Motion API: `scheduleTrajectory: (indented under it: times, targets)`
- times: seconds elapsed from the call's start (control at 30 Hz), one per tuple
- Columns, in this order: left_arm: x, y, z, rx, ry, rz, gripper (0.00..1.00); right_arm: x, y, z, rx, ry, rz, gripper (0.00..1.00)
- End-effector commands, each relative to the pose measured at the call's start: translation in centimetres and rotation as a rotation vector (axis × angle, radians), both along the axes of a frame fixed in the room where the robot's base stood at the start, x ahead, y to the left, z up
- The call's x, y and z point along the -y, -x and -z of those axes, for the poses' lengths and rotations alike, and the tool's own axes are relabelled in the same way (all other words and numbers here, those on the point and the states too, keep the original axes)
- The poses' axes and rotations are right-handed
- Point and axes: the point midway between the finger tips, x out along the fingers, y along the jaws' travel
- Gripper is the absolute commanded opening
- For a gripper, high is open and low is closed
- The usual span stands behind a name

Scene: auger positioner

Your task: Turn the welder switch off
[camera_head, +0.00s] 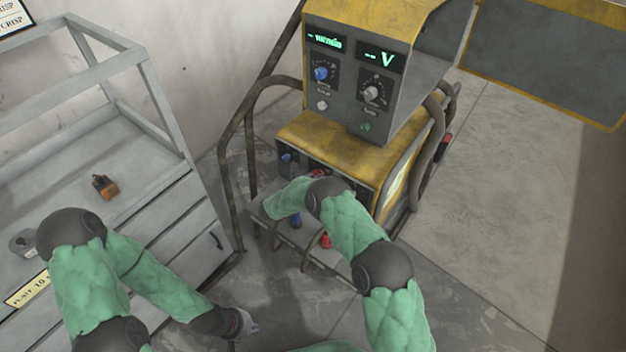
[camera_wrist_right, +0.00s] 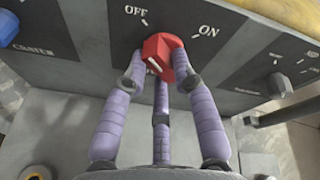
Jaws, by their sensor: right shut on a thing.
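The welder (camera_head: 375,120) is a worn yellow and grey machine with lit green displays. Its red switch knob (camera_wrist_right: 160,52) is on the lower front panel, under the printed words OFF and ON in the right wrist view. My right gripper (camera_wrist_right: 160,80) is shut on this knob, with purple fingers on both sides and one below. A pale mark shows on the knob's lower left face; which setting it points to I cannot tell. In the head view my right arm hides most of that panel and the gripper. My left gripper (camera_head: 242,324) hangs low, away from the welder; its fingers are unclear.
A blue knob (camera_wrist_right: 8,27) sits left on the panel and a small dark knob (camera_wrist_right: 279,85) right. Bent metal tubes frame the welder. A grey drawer cabinet (camera_head: 165,225) stands left with an orange-brown part (camera_head: 105,187) on top. Floor at the right is open.

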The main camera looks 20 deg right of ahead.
Motion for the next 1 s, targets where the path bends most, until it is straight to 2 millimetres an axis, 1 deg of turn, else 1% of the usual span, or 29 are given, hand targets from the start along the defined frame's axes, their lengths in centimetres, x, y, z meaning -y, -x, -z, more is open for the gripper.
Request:
scheduleTrajectory:
  times: [0.07,0.1,0.17,0.47,0.57,0.67,0.77,1.0]
  targets:
    - [0.0,0.0,0.0,0.0,0.0,0.0,0.0,0.0,0.0,0.0,-0.001,0.0,-0.001,0.0]
    - [0.0,0.0,0.0,0.0,0.0,0.0,0.0,0.0,0.0,0.0,-0.001,0.0,-0.001,0.36]
    - [0.0,0.0,0.0,0.0,0.0,0.0,0.0,0.0,0.0,0.0,0.0,0.0,-0.002,0.51]
    - [0.0,0.0,0.0,0.0,0.0,0.0,0.0,0.0,0.0,0.0,0.001,0.0,-0.001,0.51]
    - [0.0,0.0,0.0,0.0,0.0,0.0,0.0,-0.3,0.2,-0.1,0.0,0.0,-0.001,0.51]
    - [0.0,0.0,0.0,0.0,0.0,0.0,0.0,-1.1,0.7,-0.3,-0.001,-0.001,-0.004,0.51]
    - [0.0,0.0,0.0,0.0,0.0,0.0,0.0,-2.4,1.7,-0.9,-0.001,0.0,-0.005,0.51]
    - [0.0,0.0,0.0,0.0,0.0,0.0,0.0,-6.1,4.5,-2.1,0.0,0.0,-0.004,0.51]
